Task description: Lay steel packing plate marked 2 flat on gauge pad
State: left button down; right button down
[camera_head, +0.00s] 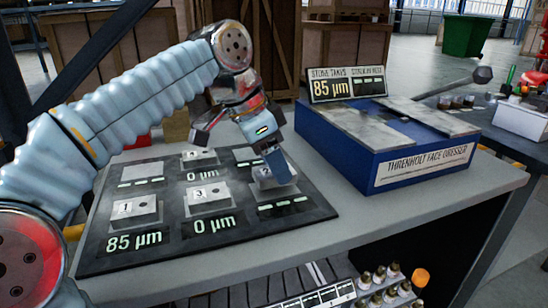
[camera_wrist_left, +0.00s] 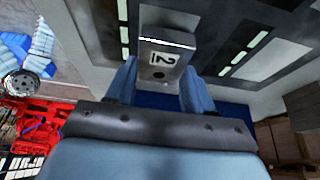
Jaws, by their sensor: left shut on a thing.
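The steel packing plate marked 2 (camera_head: 263,182) is a small grey block at the right of the dark gauge board (camera_head: 165,255). My left gripper (camera_head: 278,170) points down and is shut on it. In the left wrist view, plate 2 (camera_wrist_left: 160,60) sits between the two blue fingers, its number and a dark hole facing the camera. The plate is over the right front position of the board; I cannot tell whether it touches. The display in front of it shows dashes. My right gripper is not in view.
Plate 1 (camera_head: 134,211) stands on the board above "85 µm", and plate 3 (camera_head: 208,198) above "0 µm". Another plate (camera_head: 199,158) is behind. Dashes show at the back left and back right positions. A blue face dresser (camera_head: 420,168) with a sign reading 85 µm stands to the right.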

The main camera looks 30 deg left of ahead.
pick_arm(q)
jog(key=shift+f, duration=0.2)
dwell(0.8)
jog(key=shift+f, duration=0.4)
jog(key=shift+f+b, duration=0.35)
jog(key=shift+b, duration=0.1)
jog(key=shift+c, duration=1.6)
grip_release()
jog(key=p+v, duration=0.4)
jog(key=v, duration=1)
